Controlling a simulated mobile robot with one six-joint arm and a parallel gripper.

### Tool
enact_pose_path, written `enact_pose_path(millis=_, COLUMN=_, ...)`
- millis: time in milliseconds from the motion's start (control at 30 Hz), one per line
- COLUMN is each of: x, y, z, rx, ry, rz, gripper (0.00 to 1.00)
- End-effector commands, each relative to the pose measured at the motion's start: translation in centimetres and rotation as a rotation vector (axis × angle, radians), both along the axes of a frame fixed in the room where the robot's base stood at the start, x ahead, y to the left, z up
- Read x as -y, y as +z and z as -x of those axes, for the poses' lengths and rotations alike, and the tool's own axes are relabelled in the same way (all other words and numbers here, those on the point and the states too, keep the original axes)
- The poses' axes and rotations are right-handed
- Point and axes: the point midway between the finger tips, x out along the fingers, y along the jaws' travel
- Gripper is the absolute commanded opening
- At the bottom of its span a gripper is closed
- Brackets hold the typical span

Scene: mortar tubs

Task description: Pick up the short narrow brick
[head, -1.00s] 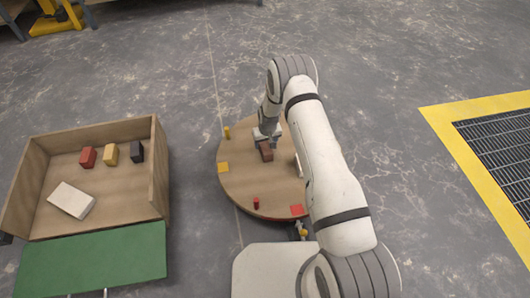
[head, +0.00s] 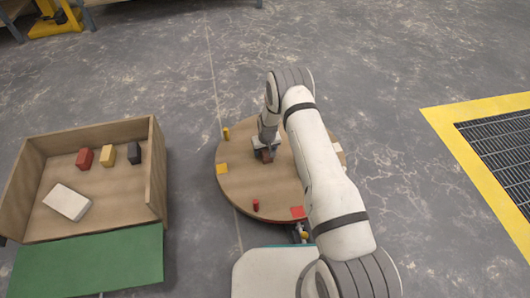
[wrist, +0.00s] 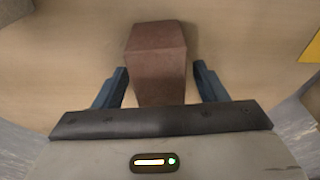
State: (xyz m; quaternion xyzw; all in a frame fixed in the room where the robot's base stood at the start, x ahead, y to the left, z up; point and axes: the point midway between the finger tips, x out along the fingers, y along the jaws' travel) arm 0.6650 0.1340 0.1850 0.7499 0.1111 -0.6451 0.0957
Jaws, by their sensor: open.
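A reddish-brown brick (head: 267,156) lies on the round wooden table, mostly covered by my gripper in the head view. In the wrist view the brick (wrist: 157,45) stretches away from me between the two blue fingers. My gripper (wrist: 161,70) is open, with one finger on each side of the brick's near part. A gap shows between each finger and the brick. The brick's near end is hidden behind the dark gripper edge. In the head view my gripper (head: 265,150) points down over the brick.
The round table (head: 245,190) has coloured patches, a yellow peg (head: 226,133) and a red peg (head: 256,205). At left, a wooden tray (head: 110,215) holds red, yellow and dark blocks and a white slab (head: 67,202). My arm hides the table's right side.

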Motion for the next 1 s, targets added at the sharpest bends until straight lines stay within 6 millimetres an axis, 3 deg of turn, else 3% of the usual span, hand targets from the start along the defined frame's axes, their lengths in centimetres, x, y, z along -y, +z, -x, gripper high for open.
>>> enact_pose_path(millis=467, x=-0.05, y=-0.2, z=0.01, rx=0.0, ry=0.001, rz=0.0, gripper=0.65)
enact_pose_path(millis=1000, x=-0.07, y=-0.21, z=0.02, rx=0.0, ry=0.001, rz=0.0, gripper=0.22)
